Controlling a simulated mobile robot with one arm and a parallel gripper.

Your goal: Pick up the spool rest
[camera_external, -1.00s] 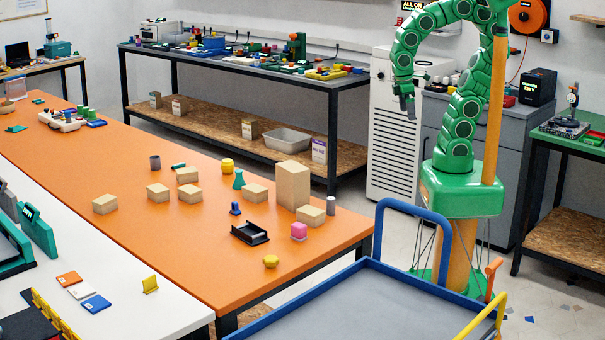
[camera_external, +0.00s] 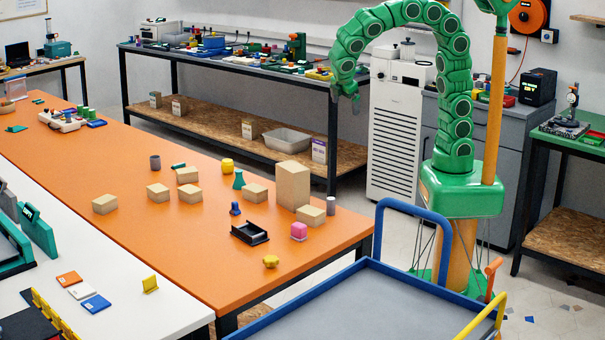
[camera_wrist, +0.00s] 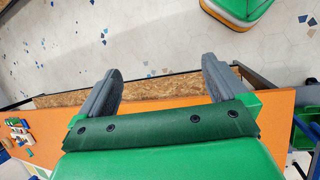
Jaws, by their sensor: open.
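A black open-topped holder with raised ends, which looks like the spool rest (camera_external: 250,233), lies on the orange table (camera_external: 190,262) near its front right end. My gripper (camera_external: 346,97) hangs high in the air to the right of the table's far edge, well above and away from the holder. In the wrist view its two grey fingers (camera_wrist: 161,70) are spread apart with nothing between them. The wrist view shows floor and an orange surface, and no holder.
A blue-railed cart (camera_external: 370,300) stands at the front right. The table's front strip is mostly clear.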

